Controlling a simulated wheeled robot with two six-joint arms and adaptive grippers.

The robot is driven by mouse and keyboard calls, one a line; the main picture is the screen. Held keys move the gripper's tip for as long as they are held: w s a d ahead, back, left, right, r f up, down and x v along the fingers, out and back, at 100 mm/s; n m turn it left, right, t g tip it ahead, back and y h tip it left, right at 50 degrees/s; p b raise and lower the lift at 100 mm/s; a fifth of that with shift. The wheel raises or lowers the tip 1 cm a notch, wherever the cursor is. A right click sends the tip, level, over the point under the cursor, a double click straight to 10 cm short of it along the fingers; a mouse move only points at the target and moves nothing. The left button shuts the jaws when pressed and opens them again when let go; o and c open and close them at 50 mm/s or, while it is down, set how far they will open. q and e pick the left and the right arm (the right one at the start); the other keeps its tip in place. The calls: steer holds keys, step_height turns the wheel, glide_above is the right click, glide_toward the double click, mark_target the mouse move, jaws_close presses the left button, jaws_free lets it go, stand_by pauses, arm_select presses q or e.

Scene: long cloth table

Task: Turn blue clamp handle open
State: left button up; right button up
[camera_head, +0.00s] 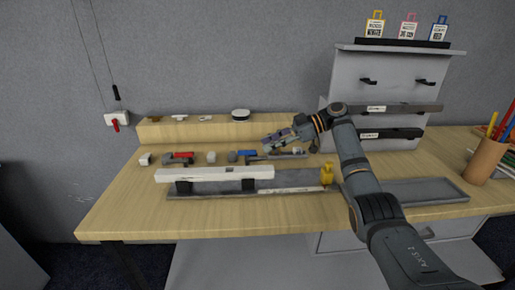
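The blue clamp handle (247,153) is small and lies low at the back of the workbench, right of a similar red handle (184,155). My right gripper (268,143) points left and hangs just above and to the right of the blue handle. It appears apart from the handle, though the small view makes the gap hard to judge. Its fingers are too small and angled to show whether they are open or shut. My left gripper is out of view.
A white bar (214,174) on black supports stands in front of the handles. A yellow object (327,174) stands at its right. A grey tray (427,191) and a pencil cup (485,161) are at right. The left front of the table is clear.

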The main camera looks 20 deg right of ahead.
steer(key=v, duration=0.6)
steer(key=shift+d, duration=0.2)
steer(key=shift+s+r, duration=0.1)
